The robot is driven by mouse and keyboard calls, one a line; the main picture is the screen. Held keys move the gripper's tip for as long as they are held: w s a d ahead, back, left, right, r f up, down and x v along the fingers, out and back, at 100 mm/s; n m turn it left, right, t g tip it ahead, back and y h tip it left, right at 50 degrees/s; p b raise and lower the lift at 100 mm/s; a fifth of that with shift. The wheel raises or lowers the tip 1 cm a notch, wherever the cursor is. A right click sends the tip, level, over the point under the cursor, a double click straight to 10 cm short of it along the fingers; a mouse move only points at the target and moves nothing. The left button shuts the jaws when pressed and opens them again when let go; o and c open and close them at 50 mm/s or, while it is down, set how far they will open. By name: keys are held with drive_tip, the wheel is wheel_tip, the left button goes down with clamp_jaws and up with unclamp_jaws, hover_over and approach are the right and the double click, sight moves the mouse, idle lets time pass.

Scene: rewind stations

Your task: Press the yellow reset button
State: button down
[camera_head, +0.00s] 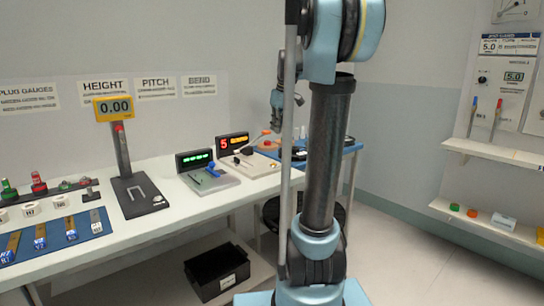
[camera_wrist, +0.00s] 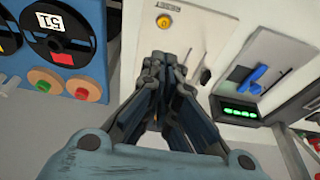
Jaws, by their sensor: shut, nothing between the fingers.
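The yellow reset button (camera_wrist: 163,21) is a small round button on a white panel near the top of the wrist view, below a printed label. My gripper (camera_wrist: 170,58) points toward that panel, with its fingertips close together and empty. In the wrist picture the tips are just below the button, and a gap shows between them and it. In the head view my gripper (camera_head: 276,128) hangs near the far end of the bench. I cannot make out the yellow button there.
A grey fixture with a blue lever (camera_wrist: 254,78) and a green display (camera_wrist: 240,112) stands to the right. A blue panel with a black reel (camera_wrist: 62,30) is at the left, near a wooden block with coloured knobs (camera_wrist: 70,84). A gauge stand (camera_head: 122,150) is on the white bench.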

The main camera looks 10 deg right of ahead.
drive_tip(key=x, duration=1.2)
drive_tip(key=shift+s+d+f, duration=0.15)
drive_tip(key=shift+s+f, duration=0.15)
drive_tip(key=shift+f, duration=0.75)
drive_tip(key=shift+f, duration=0.1)
drive_tip(key=shift+s+f, duration=0.15)
drive_tip(key=shift+f, duration=0.6)
wheel_tip(320, 180, up, 4)
drive_tip(key=shift+r, duration=0.15)
drive_tip(key=v, duration=0.9)
drive_tip(key=shift+r, duration=0.4)
